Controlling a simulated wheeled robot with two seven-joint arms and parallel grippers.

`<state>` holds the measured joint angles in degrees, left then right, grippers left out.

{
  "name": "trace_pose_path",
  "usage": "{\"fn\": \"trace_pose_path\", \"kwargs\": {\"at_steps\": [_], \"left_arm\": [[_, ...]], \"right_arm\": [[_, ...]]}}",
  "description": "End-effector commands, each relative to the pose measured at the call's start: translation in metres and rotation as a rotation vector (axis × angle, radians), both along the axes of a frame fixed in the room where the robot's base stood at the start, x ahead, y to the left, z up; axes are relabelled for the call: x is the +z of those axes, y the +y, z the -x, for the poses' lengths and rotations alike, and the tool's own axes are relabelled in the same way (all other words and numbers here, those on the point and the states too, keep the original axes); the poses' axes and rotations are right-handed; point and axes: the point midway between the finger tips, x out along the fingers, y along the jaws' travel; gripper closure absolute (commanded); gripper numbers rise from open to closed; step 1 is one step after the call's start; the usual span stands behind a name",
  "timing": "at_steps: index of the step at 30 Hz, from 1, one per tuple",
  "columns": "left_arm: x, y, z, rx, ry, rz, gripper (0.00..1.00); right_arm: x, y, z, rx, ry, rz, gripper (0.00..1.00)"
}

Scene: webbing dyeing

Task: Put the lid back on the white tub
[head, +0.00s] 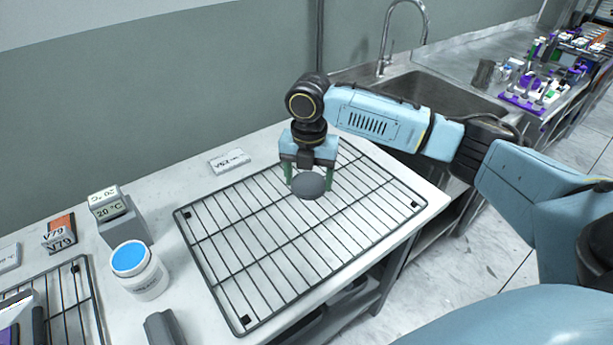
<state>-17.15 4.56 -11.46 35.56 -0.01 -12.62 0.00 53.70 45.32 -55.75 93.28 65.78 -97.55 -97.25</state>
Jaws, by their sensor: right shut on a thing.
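The white tub (146,283) stands on the worktop at the lower left in the head view. Its top is uncovered and shows a bright blue surface inside. My right gripper (308,182) is over the back right part of the large wire rack, pointing down. Its green fingers are shut on a round dark grey lid (307,187), one finger on each side. I cannot tell whether the lid touches the rack or hangs just above it. The gripper is well to the right of the tub. My left gripper is not in view.
The large wire rack (213,279) lies right of the tub. A display block reading 20 °C (112,211) stands close behind the tub. Labels V79 (61,238) and V52 (229,161) sit on the worktop. A second rack (82,284) is left, a sink (440,98) back right.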

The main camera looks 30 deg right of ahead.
Motion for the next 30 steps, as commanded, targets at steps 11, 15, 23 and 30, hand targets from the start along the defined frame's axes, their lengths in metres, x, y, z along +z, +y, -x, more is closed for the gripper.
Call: {"fn": "trace_pose_path", "kwargs": {"at_steps": [11, 15, 23, 30], "left_arm": [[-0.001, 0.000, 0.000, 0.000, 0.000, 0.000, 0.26], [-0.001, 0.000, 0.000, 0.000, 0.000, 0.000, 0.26], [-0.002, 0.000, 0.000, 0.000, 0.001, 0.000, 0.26], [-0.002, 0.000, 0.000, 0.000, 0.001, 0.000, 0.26]], "right_arm": [[0.015, 0.033, 0.014, -0.726, 0.009, 0.001, 0.53], [0.021, 0.043, 0.020, -1.012, 0.010, 0.002, 0.53], [0.032, 0.061, 0.032, -1.544, 0.010, 0.007, 0.53], [0.043, 0.075, 0.042, -2.014, 0.006, 0.007, 0.53]]}}
